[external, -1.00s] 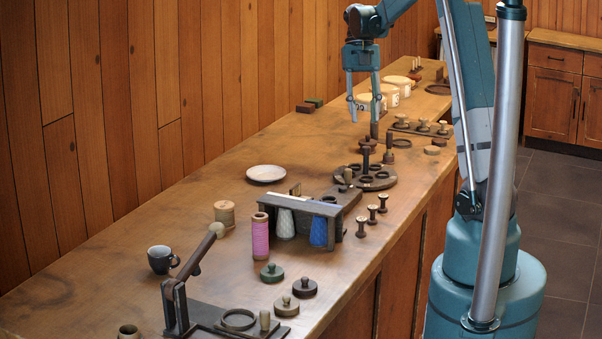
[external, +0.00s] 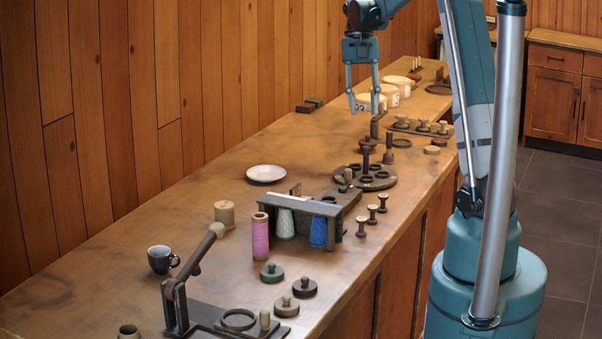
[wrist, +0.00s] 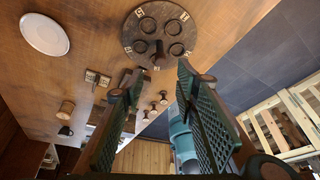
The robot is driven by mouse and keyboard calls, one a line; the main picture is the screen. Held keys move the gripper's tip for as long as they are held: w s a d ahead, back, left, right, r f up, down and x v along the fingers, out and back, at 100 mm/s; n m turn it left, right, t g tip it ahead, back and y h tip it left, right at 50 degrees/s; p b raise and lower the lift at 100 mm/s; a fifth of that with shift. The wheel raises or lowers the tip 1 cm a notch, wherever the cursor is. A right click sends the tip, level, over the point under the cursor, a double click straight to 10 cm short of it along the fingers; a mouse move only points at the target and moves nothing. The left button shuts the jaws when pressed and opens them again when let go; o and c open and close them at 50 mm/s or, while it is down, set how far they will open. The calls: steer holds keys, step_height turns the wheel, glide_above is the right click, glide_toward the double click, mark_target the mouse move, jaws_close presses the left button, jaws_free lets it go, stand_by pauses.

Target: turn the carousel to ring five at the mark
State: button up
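The carousel (external: 384,183) is a dark round disc on the bench with several ring-shaped seats and an upright post (external: 365,160). In the wrist view the carousel (wrist: 160,36) lies ahead of my fingertips, with pale number labels on its rim. I cannot make out the mark. My gripper (external: 364,108) is above the bench, beyond the carousel in the external view, and apart from it. Its two fingers (wrist: 158,77) are spread with nothing between them.
A white plate (external: 266,173) lies left of the carousel. A dark rack with cones (external: 318,207) stands nearer the camera, with small spools (external: 372,214) beside it. A holder with several pegs (external: 423,128) and white canisters (external: 390,95) stand farther back.

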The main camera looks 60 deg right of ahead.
steer(key=s+a+f+m+h+p, duration=0.1)
steer(key=m+p, duration=0.4)
steer(key=s+a+m+t+h+p, duration=0.1)
steer(key=a+m+p, duration=0.1)
steer(key=m+p, duration=0.2)
steer(key=a+f+m+t+h+p, duration=0.1)
steer(key=m+p, duration=0.4)
steer(key=m, duration=0.3)
steer(key=shift+s+a+f+h+p, duration=0.15)
steer(key=shift+s+f+h+p, duration=0.15)
steer(key=shift+s+p, duration=0.1)
steer(key=shift+f, duration=0.3)
glide_above(366, 162)
steer(key=shift+w+d+f, duration=0.1)
steer(key=shift+d+f, duration=0.1)
steer(key=shift+f, duration=1.65)
steer(key=shift+w+d+f, duration=0.1)
steer(key=shift+d+f, duration=0.1)
steer(key=shift+f, duration=1.6)
jaws_close()
